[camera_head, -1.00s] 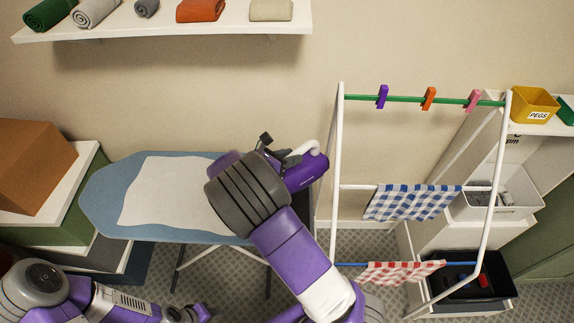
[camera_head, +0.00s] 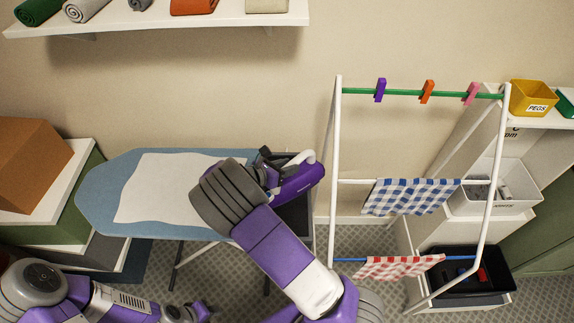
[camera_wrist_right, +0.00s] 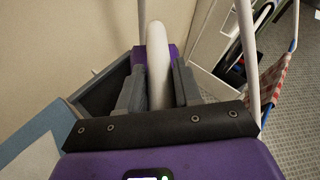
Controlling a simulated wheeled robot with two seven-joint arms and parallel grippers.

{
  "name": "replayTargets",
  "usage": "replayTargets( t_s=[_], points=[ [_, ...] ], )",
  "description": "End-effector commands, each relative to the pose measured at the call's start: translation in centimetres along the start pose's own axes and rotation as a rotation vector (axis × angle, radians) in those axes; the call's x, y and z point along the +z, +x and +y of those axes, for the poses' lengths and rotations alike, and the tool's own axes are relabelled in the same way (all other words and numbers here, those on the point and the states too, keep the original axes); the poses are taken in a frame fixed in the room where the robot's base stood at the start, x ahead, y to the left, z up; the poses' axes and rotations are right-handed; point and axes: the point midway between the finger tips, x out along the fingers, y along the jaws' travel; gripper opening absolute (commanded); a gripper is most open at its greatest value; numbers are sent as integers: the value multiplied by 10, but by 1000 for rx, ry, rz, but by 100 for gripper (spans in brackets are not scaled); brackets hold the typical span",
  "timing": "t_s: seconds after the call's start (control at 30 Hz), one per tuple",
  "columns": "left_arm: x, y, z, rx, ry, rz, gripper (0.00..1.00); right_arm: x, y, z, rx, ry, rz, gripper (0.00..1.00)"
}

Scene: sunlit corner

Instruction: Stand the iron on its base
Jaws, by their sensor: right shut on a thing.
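The iron (camera_head: 297,182) is purple with a white handle. It is at the right end of the blue ironing board (camera_head: 100,200), over a dark tray-like rest (camera_head: 296,222). My right gripper (camera_head: 268,166) is shut on the iron's handle. In the right wrist view the white handle (camera_wrist_right: 158,55) runs between the two grey fingers (camera_wrist_right: 158,85), with the purple body (camera_wrist_right: 172,52) behind. The arm hides the iron's near side, and I cannot tell whether it touches the rest. My left gripper (camera_head: 188,313) is low at the bottom edge, its fingers unclear.
A white cloth (camera_head: 165,190) lies on the board. A white drying rack (camera_head: 334,160) with checked cloths stands close right of the iron. A wall shelf (camera_head: 190,24) with rolled towels is above. An orange-brown box (camera_head: 30,165) is at the left.

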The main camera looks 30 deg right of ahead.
Motion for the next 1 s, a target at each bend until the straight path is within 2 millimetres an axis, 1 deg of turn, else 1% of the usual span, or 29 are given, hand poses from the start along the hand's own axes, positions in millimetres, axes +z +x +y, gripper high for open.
replayTargets(
  t_s=[0.03, 0.17, 0.2, 0.47, 0.57, 0.67, 0.9, 1.0],
  points=[
    [0, 0, 0, 0, 0, 0, 43, 0, 0, 0, 0, -1, 0, 38],
    [0, 0, 0, 0, 0, 0, 43, 0, 0, 0, 0, 0, 0, 58],
    [0, 0, 0, 0, 0, 0, 43, 0, 0, 0, 0, -1, 0, 60],
    [0, 0, 0, 0, 0, 0, 43, 1, 0, 0, 0, 0, 0, 60],
    [0, -1, 0, 0, 0, 0, 43, 1, -6, 0, 1, 0, -1, 60],
    [0, -2, 1, 0, 0, 0, 43, 1, -22, 1, 4, 0, 0, 60],
    [0, -5, 2, 0, 0, 0, 43, 1, -74, 1, 5, 0, 0, 60],
    [0, -6, 2, 0, 0, 0, 43, 1, -93, 1, 5, 0, 0, 60]
  ],
)
